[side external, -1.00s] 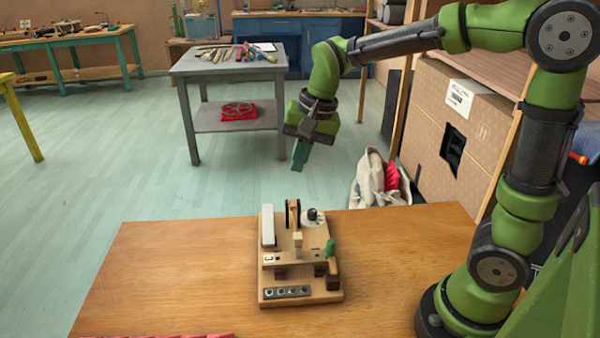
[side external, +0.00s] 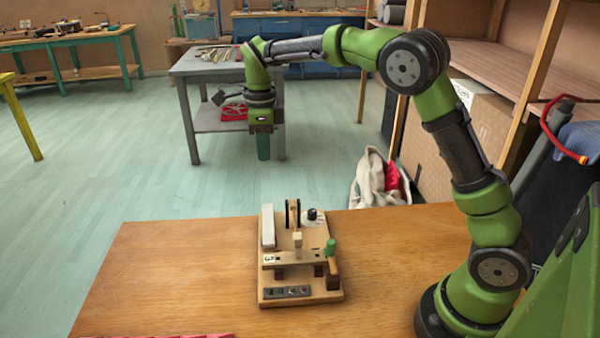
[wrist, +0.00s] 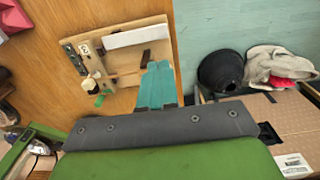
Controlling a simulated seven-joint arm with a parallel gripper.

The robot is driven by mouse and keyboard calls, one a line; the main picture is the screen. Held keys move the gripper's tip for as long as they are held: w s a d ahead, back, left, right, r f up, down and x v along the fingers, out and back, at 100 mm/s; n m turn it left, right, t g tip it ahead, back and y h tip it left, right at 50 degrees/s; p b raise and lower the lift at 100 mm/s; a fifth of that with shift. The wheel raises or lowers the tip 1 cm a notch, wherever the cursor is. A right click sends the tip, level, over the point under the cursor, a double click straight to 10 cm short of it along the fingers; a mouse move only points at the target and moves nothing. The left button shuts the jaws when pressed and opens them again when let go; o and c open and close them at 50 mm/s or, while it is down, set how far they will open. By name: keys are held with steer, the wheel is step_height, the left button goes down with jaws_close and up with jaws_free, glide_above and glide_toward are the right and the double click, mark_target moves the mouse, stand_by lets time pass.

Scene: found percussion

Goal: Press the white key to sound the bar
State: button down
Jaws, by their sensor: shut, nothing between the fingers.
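A wooden board instrument (side external: 318,285) stands on the table. A long whitish key (side external: 268,226) lies along its left side; in the wrist view this white piece (wrist: 137,36) runs across the board's upper part. A small cream block (side external: 298,243) stands by a wooden crosspiece (side external: 288,259) marked 3. My gripper (side external: 263,157) points straight down with its teal fingers together and empty. It is well above the board and apart from it. In the wrist view my fingertips (wrist: 158,68) overlap the board's edge and hide a little of it.
The board also carries a green-topped peg (side external: 331,249), a black knob (side external: 312,214) and a dark strip (side external: 287,291).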

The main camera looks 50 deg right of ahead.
mark_target(268, 207)
step_height(268, 207, down, 14)
steer(key=shift+f, duration=0.1)
stand_by(0.5)
steer(key=shift+w+d+f+g+y, duration=0.1)
steer(key=shift+f+g+y, duration=0.1)
steer(key=shift+f, duration=0.15)
steer(key=shift+w+d+f+g+y, duration=0.1)
steer(key=shift+f+g+y, duration=0.1)
steer(key=shift+f, duration=0.15)
steer(key=shift+r, duration=0.9)
